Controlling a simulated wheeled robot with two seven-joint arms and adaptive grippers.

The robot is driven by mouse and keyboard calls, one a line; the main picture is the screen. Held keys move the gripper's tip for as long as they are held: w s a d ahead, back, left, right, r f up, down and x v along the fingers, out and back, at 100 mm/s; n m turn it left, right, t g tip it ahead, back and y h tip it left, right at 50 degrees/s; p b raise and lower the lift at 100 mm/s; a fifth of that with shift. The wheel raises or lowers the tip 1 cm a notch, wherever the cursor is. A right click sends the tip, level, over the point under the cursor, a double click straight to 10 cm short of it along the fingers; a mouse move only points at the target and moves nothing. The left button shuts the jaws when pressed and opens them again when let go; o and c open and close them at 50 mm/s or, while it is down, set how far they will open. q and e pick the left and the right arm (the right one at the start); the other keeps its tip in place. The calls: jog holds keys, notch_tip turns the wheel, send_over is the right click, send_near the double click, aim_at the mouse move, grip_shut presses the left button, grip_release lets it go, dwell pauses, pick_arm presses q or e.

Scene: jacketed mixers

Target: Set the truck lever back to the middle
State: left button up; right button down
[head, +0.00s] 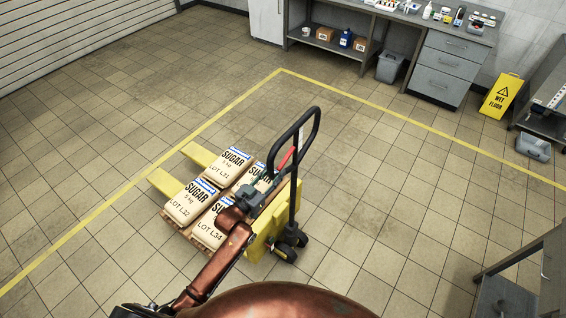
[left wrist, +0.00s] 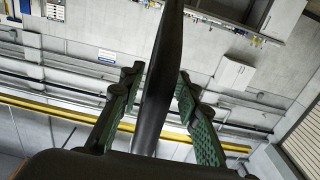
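The pallet truck's black loop handle (head: 314,128) stands up from the yellow truck body (head: 259,243). A red lever (head: 287,158) sits inside the loop, tilted. My left gripper (head: 274,176) is just left of the handle's shaft and below the red lever. In the left wrist view the green-padded fingers of my left gripper (left wrist: 160,88) are spread apart, with a dark bar (left wrist: 160,70) between them, probably part of the handle. I cannot tell whether they touch it. The red lever does not show there. My right gripper is out of view.
Several sugar bags (head: 188,202) lie on the pallet over the yellow forks (head: 165,183). A yellow line (head: 232,102) marks the tiled floor. A wet floor sign (head: 502,96), a bin (head: 390,67) and a workbench (head: 402,15) stand at the back. Floor right of the truck is clear.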

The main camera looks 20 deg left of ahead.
aim_at(280, 166)
pick_arm(q)
jog(key=shift+x, duration=2.7)
jog(key=shift+c, duration=0.4)
grip_shut()
